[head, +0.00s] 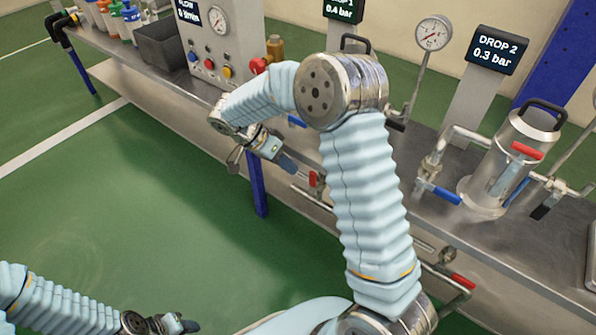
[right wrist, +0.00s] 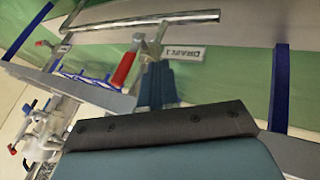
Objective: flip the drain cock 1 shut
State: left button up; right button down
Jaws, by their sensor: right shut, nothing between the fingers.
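Drain cock 1 has a red handle (head: 313,180) on a pipe below the bench's front edge. In the right wrist view the red handle (right wrist: 124,69) stands beside a tag reading DRAIN 1 (right wrist: 184,52). My right gripper (head: 290,166) is shut and empty, just left of the handle in the head view. Its dark fingers (right wrist: 158,84) show right beside the handle in the right wrist view; I cannot tell whether they touch it. My left gripper (head: 187,326) is at the bottom edge of the head view, far from the bench; its jaws are unclear.
The steel bench (head: 525,255) carries a metal pot (head: 505,165) with red and blue valve handles, gauges and displays. Another red-handled cock (head: 462,281) sits under the edge at lower right. A blue bench leg (head: 257,185) stands near my right gripper. Green floor in front is clear.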

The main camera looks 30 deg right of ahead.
aim_at(313, 179)
jog(key=s, duration=0.1)
jog(key=s+d, duration=0.1)
jog(key=s, duration=0.1)
jog(key=shift+s+d+r, duration=0.1)
jog(key=shift+d+r, duration=0.05)
